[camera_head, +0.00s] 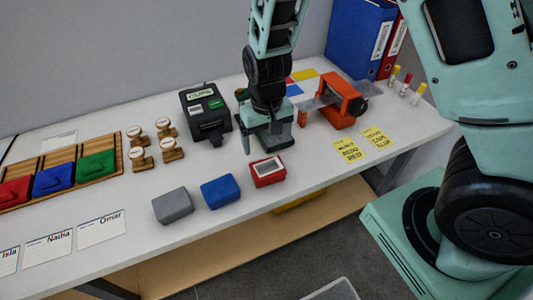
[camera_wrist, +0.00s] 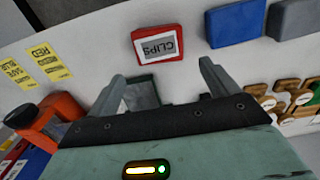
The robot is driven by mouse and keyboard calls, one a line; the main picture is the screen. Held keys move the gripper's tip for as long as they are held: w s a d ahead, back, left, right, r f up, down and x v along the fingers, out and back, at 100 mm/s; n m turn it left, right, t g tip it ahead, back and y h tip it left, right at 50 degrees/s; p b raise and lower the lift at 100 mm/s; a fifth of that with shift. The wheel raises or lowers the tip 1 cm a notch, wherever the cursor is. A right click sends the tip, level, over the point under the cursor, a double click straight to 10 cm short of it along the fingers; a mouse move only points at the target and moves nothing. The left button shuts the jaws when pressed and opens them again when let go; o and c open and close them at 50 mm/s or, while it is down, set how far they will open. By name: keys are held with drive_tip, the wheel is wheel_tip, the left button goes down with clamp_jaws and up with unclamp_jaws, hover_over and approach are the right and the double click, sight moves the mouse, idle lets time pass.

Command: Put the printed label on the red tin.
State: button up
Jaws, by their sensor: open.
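The red tin (camera_head: 268,180) stands near the front edge of the table, right of the blue tin. A white printed label (camera_head: 267,168) lies on its top face; in the wrist view the label (camera_wrist: 156,46) reads CLIPS, upside down, on the red tin (camera_wrist: 170,29). It sits slightly askew inside the red border. My gripper (camera_head: 268,142) is just behind the red tin, apart from it. In the wrist view my gripper (camera_wrist: 162,70) has its fingers spread, with nothing held. A dark green-edged object (camera_wrist: 143,94) shows between the fingers, partly hidden.
A blue tin (camera_head: 220,191) and a grey tin (camera_head: 172,205) stand left of the red tin. A black label printer (camera_head: 205,113) is behind them, with wooden stamps (camera_head: 166,128) to its left. An orange device (camera_head: 341,103) and yellow notes (camera_head: 350,151) are at the right.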

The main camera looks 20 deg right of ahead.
drive_tip(key=s+a+r+n, duration=0.3)
drive_tip(key=s+r, duration=0.4)
drive_tip(key=s, duration=0.3)
drive_tip(key=s+a+r+n, duration=0.3)
drive_tip(key=s+r+n, duration=0.1)
drive_tip(key=s+r, duration=0.4)
drive_tip(key=shift+s+r+n+y, duration=0.3)
drive_tip(key=shift+s+n, duration=0.1)
drive_tip(key=shift+s, duration=0.65)
drive_tip(key=shift+r, duration=0.1)
